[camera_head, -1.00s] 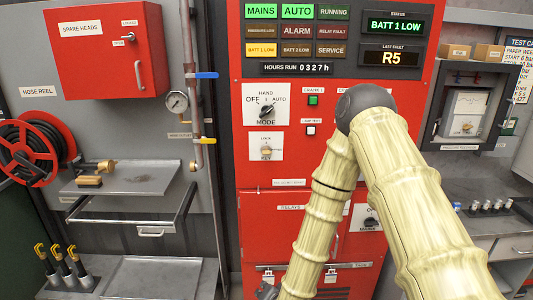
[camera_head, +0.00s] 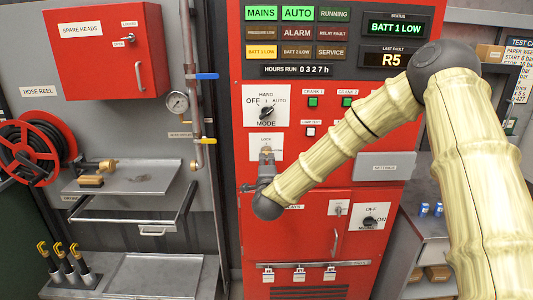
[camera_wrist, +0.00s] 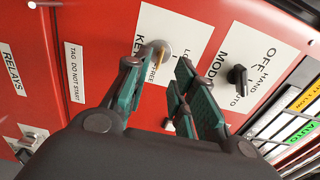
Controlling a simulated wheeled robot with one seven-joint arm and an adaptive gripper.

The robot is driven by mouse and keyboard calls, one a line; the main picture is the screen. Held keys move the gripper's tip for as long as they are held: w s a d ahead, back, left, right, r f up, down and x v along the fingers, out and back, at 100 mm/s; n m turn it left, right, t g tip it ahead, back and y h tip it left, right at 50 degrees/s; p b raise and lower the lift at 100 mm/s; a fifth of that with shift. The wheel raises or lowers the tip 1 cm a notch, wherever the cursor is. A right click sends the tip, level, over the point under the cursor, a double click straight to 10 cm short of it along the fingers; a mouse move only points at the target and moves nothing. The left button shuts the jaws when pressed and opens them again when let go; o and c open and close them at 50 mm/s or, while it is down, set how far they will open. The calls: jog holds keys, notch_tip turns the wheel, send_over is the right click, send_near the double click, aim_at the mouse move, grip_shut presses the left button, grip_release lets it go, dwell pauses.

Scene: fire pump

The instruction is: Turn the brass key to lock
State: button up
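The brass key (camera_wrist: 162,56) stands in a round grey lock on a white label plate (camera_wrist: 148,28) in the wrist view, on the red panel. The plate reads LOCK and FREE in part. In the head view the lock plate (camera_head: 257,141) shows above my gripper, and the key itself is hidden there. My gripper (camera_wrist: 158,70) has its green-padded fingers apart, one on each side of the key's line, with the key just beyond the tips. I see no contact. In the head view my gripper (camera_head: 266,160) is in front of the lock plate's lower part.
The black MODE knob (camera_wrist: 238,75) is close to the right of the lock in the wrist view; it also shows above it in the head view (camera_head: 266,113). Pipes with blue and yellow levers (camera_head: 207,76) stand left of the panel. Drawer handles project below.

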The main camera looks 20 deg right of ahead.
aim_at(266, 153)
jog(key=p+x, duration=0.2)
jog(key=x, duration=0.4)
jog(key=shift+w, duration=0.15)
jog(key=shift+f, duration=0.1)
grip_shut()
